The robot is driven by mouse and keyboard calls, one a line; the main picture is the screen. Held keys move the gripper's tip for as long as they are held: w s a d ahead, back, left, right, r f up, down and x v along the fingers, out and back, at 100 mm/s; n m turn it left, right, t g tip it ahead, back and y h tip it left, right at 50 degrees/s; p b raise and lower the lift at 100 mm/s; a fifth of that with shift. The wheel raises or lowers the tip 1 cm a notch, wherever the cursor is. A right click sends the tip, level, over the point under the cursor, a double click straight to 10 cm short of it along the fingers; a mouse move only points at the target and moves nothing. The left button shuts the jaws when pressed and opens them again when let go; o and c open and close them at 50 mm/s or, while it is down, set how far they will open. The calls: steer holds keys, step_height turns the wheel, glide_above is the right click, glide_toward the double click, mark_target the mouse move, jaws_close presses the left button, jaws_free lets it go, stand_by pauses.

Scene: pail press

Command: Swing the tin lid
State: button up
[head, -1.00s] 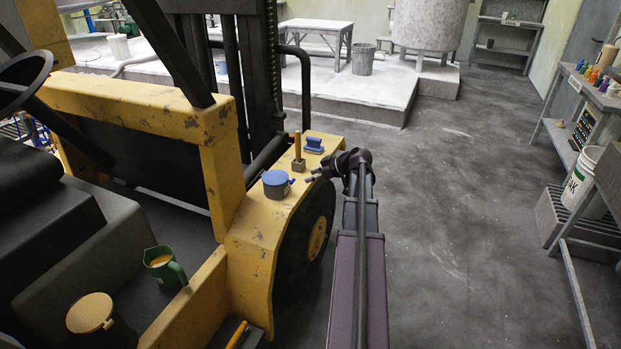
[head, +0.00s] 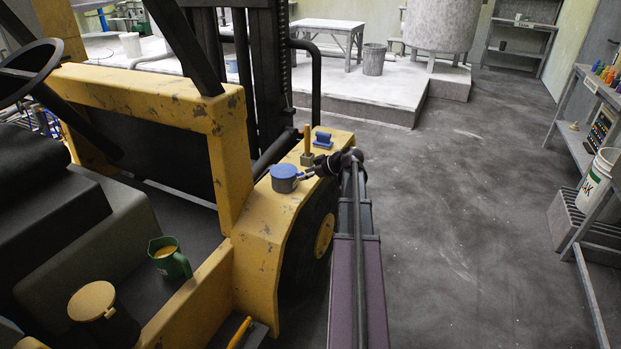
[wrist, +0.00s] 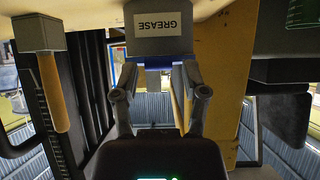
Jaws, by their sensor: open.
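A small grey tin with a blue lid (head: 284,171) stands on the yellow fender of the forklift. In the wrist view, which looks upside down, the tin (wrist: 158,20) shows a GREASE label and the blue lid (wrist: 168,62) is a band at its edge. The lid looks closed. My gripper (wrist: 160,69) is open, with one finger on each side at the lid's near edge. Whether the fingers touch the lid I cannot tell. In the head view my gripper (head: 308,174) is just right of the tin, partly hidden by my wrist.
A green jug (head: 170,260) and a yellow-lidded container (head: 94,302) are in the cab. The floor to the right is open. A white bucket (head: 597,180) stands at far right.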

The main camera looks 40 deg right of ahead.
steer(key=shift+w+a+f, duration=0.15)
steer(key=shift+w+f, duration=0.3)
steer(key=shift+w, duration=0.05)
steer(key=shift+r, duration=0.1)
steer(key=c, duration=0.7)
steer(key=shift+o, duration=0.2)
steer(key=shift+w+a+r+p, duration=0.1)
steer(key=shift+w+r+p, duration=0.05)
steer(key=shift+r+p, duration=0.75)
steer(key=shift+w+a+r+p, duration=0.1)
steer(key=shift+r+p, duration=0.65)
steer(key=shift+r, duration=0.1)
steer(key=shift+w+a+r+p, duration=0.1)
steer(key=shift+w+r+p, duration=0.1)
steer(key=shift+r+p, duration=0.45)
steer(key=shift+w+a+r+p, duration=0.1)
steer(key=shift+w+r+p, duration=0.15)
steer(key=shift+r+p, duration=0.25)
steer(key=shift+w+a+r+p, duration=0.1)
steer(key=shift+w+r+p, duration=0.15)
steer(key=shift+r+p, duration=0.2)
steer(key=shift+r, duration=0.1)
